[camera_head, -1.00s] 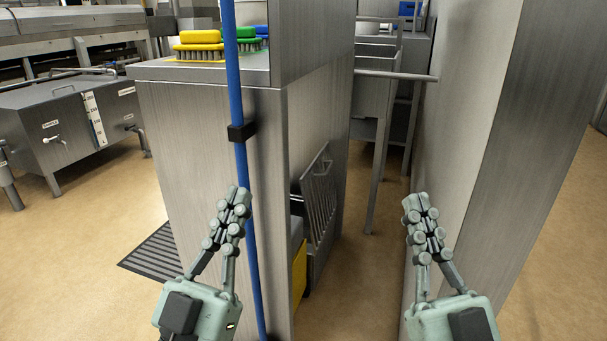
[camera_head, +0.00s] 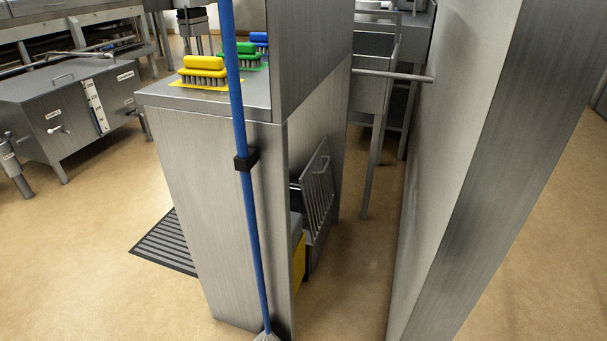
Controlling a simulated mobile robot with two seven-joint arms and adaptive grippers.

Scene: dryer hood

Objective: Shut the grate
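A barred metal grate (camera_head: 319,196) stands upright low on the right side of the steel cabinet (camera_head: 240,215), beside the narrow passage. Its bars slant and it stands tilted out from the cabinet's side. A grey and yellow thing (camera_head: 298,258) shows in part in front of it, half hidden by the cabinet's corner. A second, dark slatted grate (camera_head: 168,243) lies flat on the floor left of the cabinet. Neither of my grippers is in view.
A blue-handled mop (camera_head: 243,130) leans upright against the cabinet front. Yellow (camera_head: 204,70), green (camera_head: 236,52) and blue brushes (camera_head: 260,38) sit on the cabinet top. A steel wall (camera_head: 460,150) bounds the passage on the right, and a bar (camera_head: 392,75) crosses it.

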